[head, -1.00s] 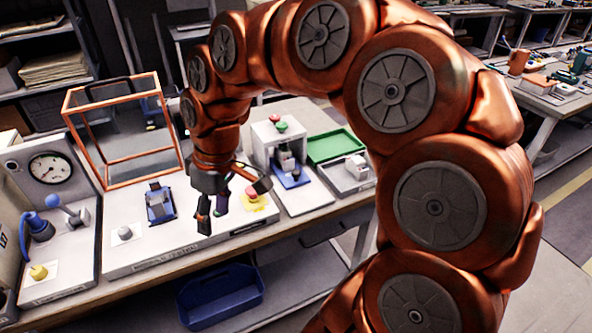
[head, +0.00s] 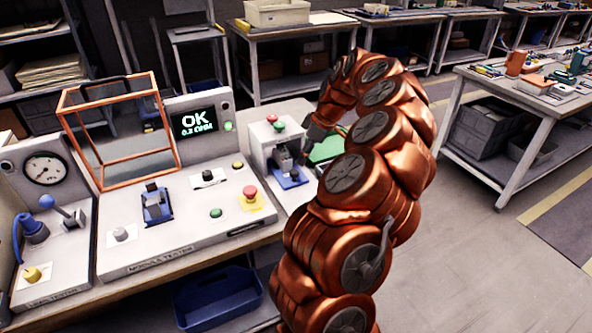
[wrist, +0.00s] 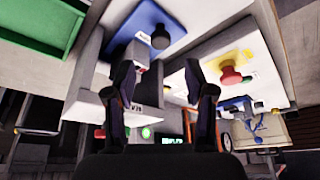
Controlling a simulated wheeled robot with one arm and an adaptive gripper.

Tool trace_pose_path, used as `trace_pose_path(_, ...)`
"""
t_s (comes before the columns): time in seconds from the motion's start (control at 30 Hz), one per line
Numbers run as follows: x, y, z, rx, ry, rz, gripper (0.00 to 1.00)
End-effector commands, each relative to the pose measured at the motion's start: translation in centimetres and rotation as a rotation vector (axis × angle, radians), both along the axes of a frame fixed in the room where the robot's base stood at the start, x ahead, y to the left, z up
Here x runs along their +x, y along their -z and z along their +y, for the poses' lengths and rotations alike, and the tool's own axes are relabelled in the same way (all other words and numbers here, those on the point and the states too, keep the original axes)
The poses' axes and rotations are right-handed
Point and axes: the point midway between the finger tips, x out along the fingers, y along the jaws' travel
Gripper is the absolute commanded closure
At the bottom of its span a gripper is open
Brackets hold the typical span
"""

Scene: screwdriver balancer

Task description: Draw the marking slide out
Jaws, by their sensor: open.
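The marking slide (head: 291,183) is a blue plate at the front of a white marking station (head: 262,132), with a grey block standing on it. In the wrist view the slide (wrist: 172,20) shows near the top with a black knob on it. My gripper (wrist: 162,62) is open, its two dark fingers apart and nothing visibly held between them. The knob appears just beyond the fingertips; I cannot tell contact. In the head view my gripper (head: 304,153) is beside the station's right side, small and partly lost against it.
A green tray (head: 327,148) lies right of the station, partly behind my arm. To the left is a module tester (head: 185,225) with a red button (head: 250,194), a screen reading OK and an orange-framed cage (head: 120,130). A blue bin (head: 217,297) is below the bench.

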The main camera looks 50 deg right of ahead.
Motion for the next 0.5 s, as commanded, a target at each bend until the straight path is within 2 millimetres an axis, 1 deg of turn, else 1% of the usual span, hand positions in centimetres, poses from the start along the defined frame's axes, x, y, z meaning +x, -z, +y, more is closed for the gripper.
trace_pose_path(0.17, 0.4, 1.1, 0.3, 0.003, -0.002, 0.002, 0.46)
trace_pose_path(0.5, 2.1, 5.4, 1.2, 0.003, -0.003, 0.004, 0.46)
